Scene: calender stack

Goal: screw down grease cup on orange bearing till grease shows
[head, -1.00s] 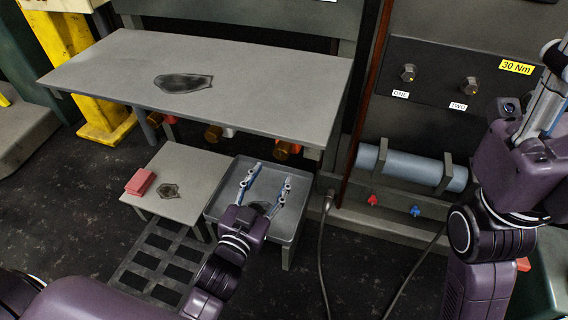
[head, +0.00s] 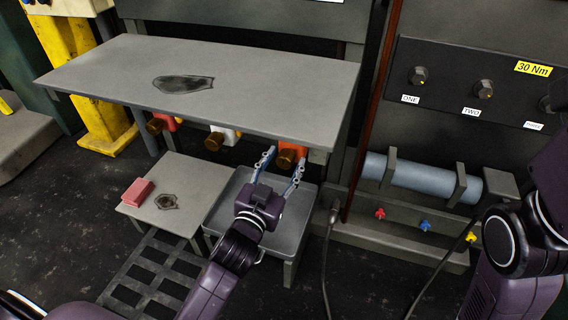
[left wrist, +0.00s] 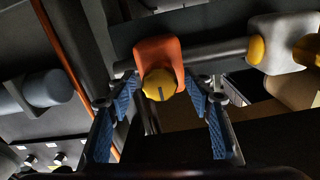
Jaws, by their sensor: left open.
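The orange bearing (head: 295,148) sits under the right front edge of the grey table, with its brass grease cup (head: 286,160) facing out. In the left wrist view the orange bearing (left wrist: 157,52) shows with the round yellow cup (left wrist: 159,85) and a dark mark on its face. My left gripper (head: 283,158) is open, with its blue-padded fingers pointing at the cup. In the left wrist view its fingers (left wrist: 160,105) stand left and right of the cup, apart from it. No grease is visible. My right gripper is not in view; only part of that arm shows at the right.
A white bearing (head: 228,131) and a red bearing (head: 168,122) sit further left under the tabletop (head: 250,85). A grey tray (head: 290,235) lies below my left gripper. A low stand (head: 150,215) holds a pink block (head: 137,191). A cable hangs right of the tray.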

